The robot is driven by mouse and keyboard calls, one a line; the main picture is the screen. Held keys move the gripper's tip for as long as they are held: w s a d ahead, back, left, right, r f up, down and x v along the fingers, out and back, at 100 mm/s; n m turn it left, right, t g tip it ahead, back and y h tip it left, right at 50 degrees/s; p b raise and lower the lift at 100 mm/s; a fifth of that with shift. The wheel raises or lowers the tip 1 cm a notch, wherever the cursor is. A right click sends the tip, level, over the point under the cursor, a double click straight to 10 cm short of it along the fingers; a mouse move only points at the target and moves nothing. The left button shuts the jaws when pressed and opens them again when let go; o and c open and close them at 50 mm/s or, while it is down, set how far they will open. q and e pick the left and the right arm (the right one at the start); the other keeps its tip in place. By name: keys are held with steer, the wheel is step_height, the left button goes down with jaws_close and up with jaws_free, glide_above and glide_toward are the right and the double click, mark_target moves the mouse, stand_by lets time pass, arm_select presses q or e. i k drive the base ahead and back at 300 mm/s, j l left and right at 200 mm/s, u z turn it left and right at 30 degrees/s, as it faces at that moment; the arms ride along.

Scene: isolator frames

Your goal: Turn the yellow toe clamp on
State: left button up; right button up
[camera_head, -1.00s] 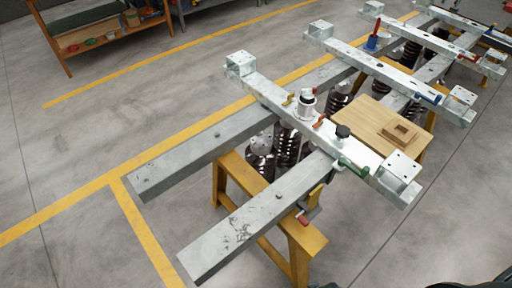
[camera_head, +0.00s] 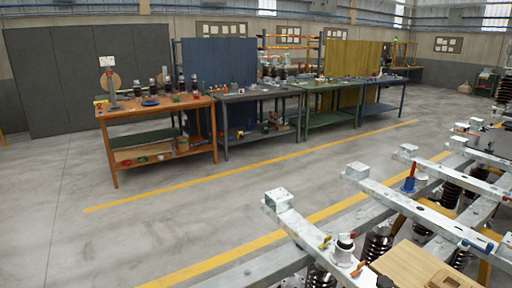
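A small yellow-orange lever (camera_head: 325,242), which looks like the handle of a toe clamp, sits on the nearest galvanised crossbeam (camera_head: 305,228) at the bottom right. It is beside a white cylindrical fitting with a dark top (camera_head: 343,250). A red-orange lever (camera_head: 358,269) is on the other side of that fitting. The yellow part is too small to tell whether it is on or off. Neither of my grippers is in view.
Another crossbeam (camera_head: 415,208) lies behind, with a blue and red piece (camera_head: 409,180) near it. A wooden board (camera_head: 412,268) is at the lower right. Workbenches (camera_head: 155,112) with tools stand along the back. The grey floor (camera_head: 130,235) at left is clear.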

mark_target(325, 244)
steer(key=z, duration=1.85)
steer(key=k, duration=0.45)
